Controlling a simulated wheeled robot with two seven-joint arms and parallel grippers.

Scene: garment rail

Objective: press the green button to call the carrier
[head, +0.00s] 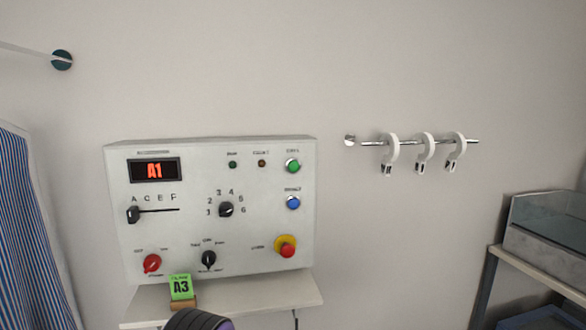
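The green button (293,166) is at the upper right of a white control panel (265,230) on the wall. It is round with a pale metal rim, and a small label sits above it. Nothing covers it or touches it. The panel's display (154,170) reads A1 in orange-red. No carrier can be made out in this view. Neither of my grippers shows; a dark rounded part with a purple edge at the bottom edge may be mine.
A blue button (293,202) is below the green one, and a red mushroom button (286,247) on yellow is lower. A green A3 card (181,287) stands on the shelf (260,295). Several knobs dot the panel. A rail (470,142) with white hooks is at right.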

